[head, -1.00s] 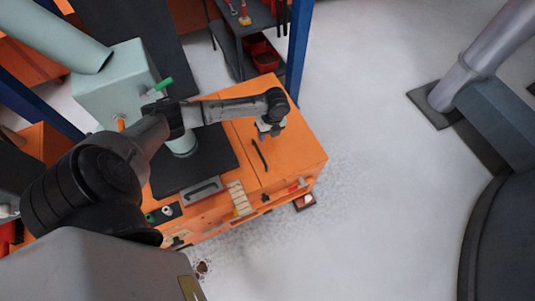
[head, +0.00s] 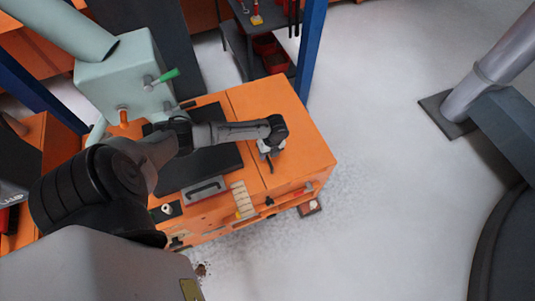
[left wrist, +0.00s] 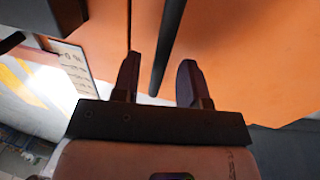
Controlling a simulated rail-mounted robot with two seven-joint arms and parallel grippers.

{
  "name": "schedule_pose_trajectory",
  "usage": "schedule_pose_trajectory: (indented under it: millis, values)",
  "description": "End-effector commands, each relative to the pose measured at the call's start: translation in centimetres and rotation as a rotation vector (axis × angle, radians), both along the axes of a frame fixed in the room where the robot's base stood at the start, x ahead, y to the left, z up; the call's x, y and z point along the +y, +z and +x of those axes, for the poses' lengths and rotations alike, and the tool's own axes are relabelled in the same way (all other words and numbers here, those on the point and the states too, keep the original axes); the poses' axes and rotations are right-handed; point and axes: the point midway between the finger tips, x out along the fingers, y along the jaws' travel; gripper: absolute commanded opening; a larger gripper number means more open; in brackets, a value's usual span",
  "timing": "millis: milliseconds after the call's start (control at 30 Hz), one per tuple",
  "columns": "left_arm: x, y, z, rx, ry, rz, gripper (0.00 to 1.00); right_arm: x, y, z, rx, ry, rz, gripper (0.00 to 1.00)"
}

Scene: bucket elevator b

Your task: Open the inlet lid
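The inlet lid (head: 299,142) is a flat orange panel on the right part of the orange machine's top, and it lies shut. Its thin black bar handle (head: 270,166) shows partly below my left gripper (head: 268,150) in the head view. In the left wrist view, my left gripper (left wrist: 158,84) is open. The black handle (left wrist: 168,40) runs lengthwise into the gap between its two fingers, with space visible on both sides. The orange lid surface (left wrist: 225,60) lies behind it. My right gripper is in neither view.
A dark plate (head: 215,165) covers the machine's top left of the lid. A pale green housing (head: 115,75) with a green-handled lever (head: 168,76) stands behind. A blue post (head: 311,45) rises at the back.

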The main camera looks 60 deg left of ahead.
Motion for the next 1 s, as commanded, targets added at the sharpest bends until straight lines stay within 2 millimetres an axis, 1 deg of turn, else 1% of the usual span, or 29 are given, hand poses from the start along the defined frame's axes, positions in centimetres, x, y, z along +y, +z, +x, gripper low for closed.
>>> schedule_pose_trajectory:
  millis: [300, 700, 733, 1000]
  values:
    - [0.01, -0.13, -0.05, 0.001, 0.0, 0.0, 0.4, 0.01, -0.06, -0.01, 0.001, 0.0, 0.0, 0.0]
    - [0.01, -0.12, -0.05, 0.001, 0.0, 0.0, 0.01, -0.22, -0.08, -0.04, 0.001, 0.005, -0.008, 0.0]
    - [0.01, -0.12, -0.05, 0.001, 0.0, 0.0, 0.0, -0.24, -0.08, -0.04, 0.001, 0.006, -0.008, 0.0]
    - [0.0, -0.11, -0.04, 0.001, 0.0, 0.0, 0.0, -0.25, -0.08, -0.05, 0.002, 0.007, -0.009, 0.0]
